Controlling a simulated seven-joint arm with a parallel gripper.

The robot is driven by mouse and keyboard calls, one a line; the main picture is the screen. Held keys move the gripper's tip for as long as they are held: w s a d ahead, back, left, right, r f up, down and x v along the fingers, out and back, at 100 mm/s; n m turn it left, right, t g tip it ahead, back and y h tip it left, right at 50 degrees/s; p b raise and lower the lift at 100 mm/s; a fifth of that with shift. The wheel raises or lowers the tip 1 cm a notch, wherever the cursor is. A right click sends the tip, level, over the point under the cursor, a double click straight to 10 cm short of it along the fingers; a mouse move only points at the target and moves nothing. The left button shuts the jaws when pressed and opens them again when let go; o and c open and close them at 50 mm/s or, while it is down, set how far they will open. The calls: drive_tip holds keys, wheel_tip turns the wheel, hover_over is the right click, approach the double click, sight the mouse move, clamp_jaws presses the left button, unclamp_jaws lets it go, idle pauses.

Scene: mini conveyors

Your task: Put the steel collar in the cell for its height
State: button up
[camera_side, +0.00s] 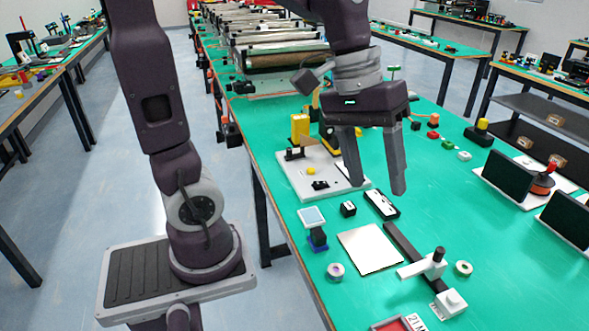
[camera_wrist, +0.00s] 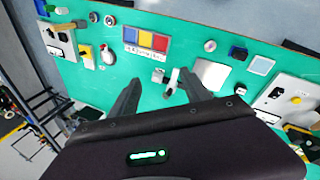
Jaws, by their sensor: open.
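Two small ring-shaped collars lie on the green table in the side view. A grey one (camera_side: 336,270) is left of the white sheet, and a pale one (camera_side: 463,268) is right of the measuring fixture (camera_side: 437,262). I cannot tell by surface alone which is steel. A grey round piece also shows in the wrist view (camera_wrist: 210,46). A tray with red, yellow and blue cells (camera_wrist: 145,40) shows whole in the wrist view; only its corner (camera_side: 376,327) shows in the side view. My gripper (camera_side: 378,190) is open and empty, above the table and apart from the collars.
The white sheet (camera_side: 370,248) lies beside a dark bar (camera_side: 405,243). Dark panels (camera_side: 508,175) stand at right. Much of the green surface right of the fixture is clear.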

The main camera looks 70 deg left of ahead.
drive_tip(key=shift+o, duration=0.4)
drive_tip(key=s+a+m+t+y, duration=0.3)
drive_tip(key=s+m, duration=0.1)
drive_tip(key=s, duration=0.7)
drive_tip(key=shift+s+a+r+m+t, duration=0.15)
drive_tip(key=shift+a+m+t, duration=0.15)
drive_tip(key=shift+a+m, duration=0.1)
drive_tip(key=m+g+h, duration=0.4)
drive_tip(key=m, duration=0.9)
hover_over(465, 267)
drive_tip(key=a, duration=0.3)
drive_tip(key=f, duration=1.7)
drive_tip(key=s+f, duration=0.1)
drive_tip(key=f, duration=0.8)
drive_tip(key=shift+m, duration=0.3)
drive_tip(key=x, duration=0.7)
drive_tip(key=shift+s, duration=0.15)
clamp_jaws()
